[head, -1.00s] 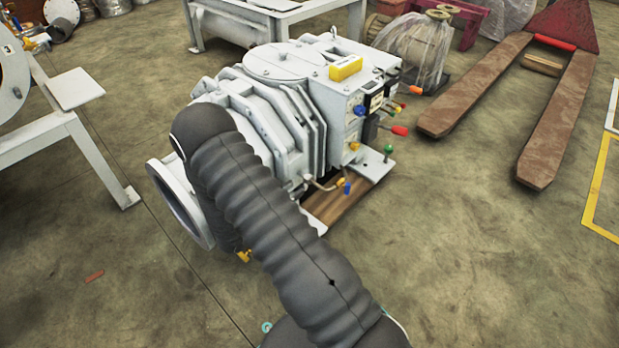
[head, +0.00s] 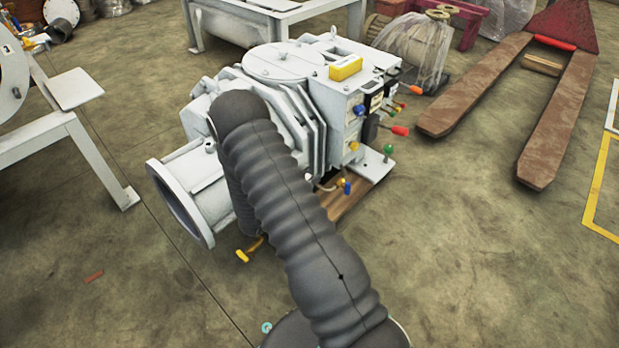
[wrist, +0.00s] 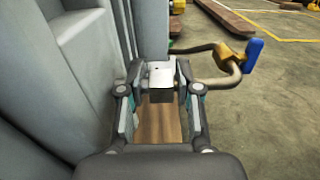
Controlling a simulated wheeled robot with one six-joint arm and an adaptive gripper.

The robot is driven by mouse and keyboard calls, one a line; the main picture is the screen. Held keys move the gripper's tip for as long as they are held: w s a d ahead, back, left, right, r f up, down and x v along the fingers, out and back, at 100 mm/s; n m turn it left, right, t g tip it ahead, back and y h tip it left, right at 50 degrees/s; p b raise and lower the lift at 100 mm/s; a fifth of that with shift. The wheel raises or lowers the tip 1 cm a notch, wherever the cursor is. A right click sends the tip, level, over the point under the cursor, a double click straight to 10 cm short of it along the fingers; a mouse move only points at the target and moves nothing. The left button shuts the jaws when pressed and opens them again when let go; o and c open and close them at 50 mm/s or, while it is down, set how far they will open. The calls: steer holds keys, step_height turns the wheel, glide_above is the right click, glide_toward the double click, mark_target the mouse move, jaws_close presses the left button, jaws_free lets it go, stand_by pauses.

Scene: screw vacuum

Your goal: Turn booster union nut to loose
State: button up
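The booster is the large grey-white pump (head: 285,62), with a round flange facing left. In the wrist view, a brass-yellow fitting (wrist: 232,54) with a blue lever (wrist: 254,54) sits on a curved thin pipe (wrist: 225,83) right of my gripper. My gripper (wrist: 161,75) has its fingers apart and appears open. A small pale metal block (wrist: 160,72) shows between or just beyond the fingertips; I cannot tell whether it is the union nut or whether the fingers touch it. In the head view my arm hides the gripper, and no union nut is clearly identifiable.
The grey pump casing (wrist: 75,85) stands close to my gripper's left. A wooden board (wrist: 160,122) lies below the fingers. A yellow-handled fitting (head: 244,254) hangs below the pump. A pallet truck (head: 545,150) stands at the right. Open floor lies in front.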

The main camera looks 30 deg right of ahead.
jaws_close()
steer(key=shift+f+b, duration=0.25)
steer(key=shift+b, duration=0.55)
steer(key=shift+r+t+h+b, duration=0.25)
steer(key=shift+t+h+b, duration=0.1)
steer(key=shift+h, duration=0.35)
jaws_free()
